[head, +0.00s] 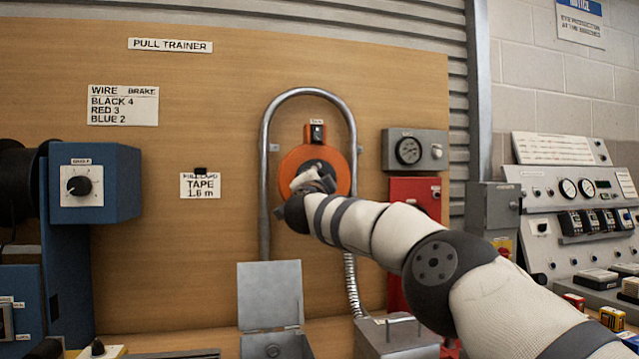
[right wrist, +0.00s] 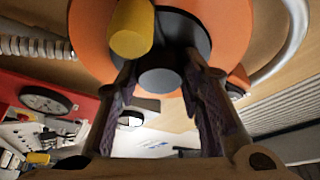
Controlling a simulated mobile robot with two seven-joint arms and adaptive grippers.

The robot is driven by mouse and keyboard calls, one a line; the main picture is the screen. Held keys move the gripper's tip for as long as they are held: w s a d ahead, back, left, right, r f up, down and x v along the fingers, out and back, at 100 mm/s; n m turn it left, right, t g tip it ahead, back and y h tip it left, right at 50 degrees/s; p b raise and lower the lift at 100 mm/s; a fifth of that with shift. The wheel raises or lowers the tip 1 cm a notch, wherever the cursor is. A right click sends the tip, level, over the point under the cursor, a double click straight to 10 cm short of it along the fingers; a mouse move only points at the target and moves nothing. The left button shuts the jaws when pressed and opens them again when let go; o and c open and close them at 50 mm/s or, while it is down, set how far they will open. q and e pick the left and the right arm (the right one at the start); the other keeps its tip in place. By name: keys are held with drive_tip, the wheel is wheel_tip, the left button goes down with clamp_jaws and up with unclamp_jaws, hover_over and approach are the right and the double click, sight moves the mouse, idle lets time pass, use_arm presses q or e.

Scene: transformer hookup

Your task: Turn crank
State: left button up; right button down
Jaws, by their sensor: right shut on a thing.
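The orange round reel (head: 297,158) with the crank is mounted on the wooden board, inside a bent metal pipe. My right gripper (head: 316,180) is at its front and hides most of the crank in the head view. In the right wrist view the crank shows a yellow knob (right wrist: 131,30) and a dark grey centre hub (right wrist: 160,80) against the orange disc (right wrist: 92,38). The two fingers of my right gripper (right wrist: 163,88) are on either side of the hub, closed on it; the yellow knob is beside the left finger. My left gripper is not in view.
A bent grey pipe (head: 265,150) frames the reel. A gauge box (head: 415,150) and a red box (head: 415,195) are at its right. An open grey box lid (head: 270,293) stands below. A blue dial unit (head: 95,182) is at the left.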

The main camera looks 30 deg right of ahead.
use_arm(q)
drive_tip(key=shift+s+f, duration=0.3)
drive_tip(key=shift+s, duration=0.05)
use_arm(e)
drive_tip(key=shift+r+m+g, duration=0.1)
drive_tip(key=shift+m+g, duration=0.5)
drive_tip(key=shift+m, duration=0.8)
use_arm(q)
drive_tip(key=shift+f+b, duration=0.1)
drive_tip(key=shift+b, duration=0.2)
use_arm(e)
drive_tip(key=shift+r+m, duration=0.2)
drive_tip(key=shift+m, duration=0.1)
drive_tip(key=c, duration=1.1)
unclamp_jaws()
drive_tip(key=shift+w+f, duration=0.1)
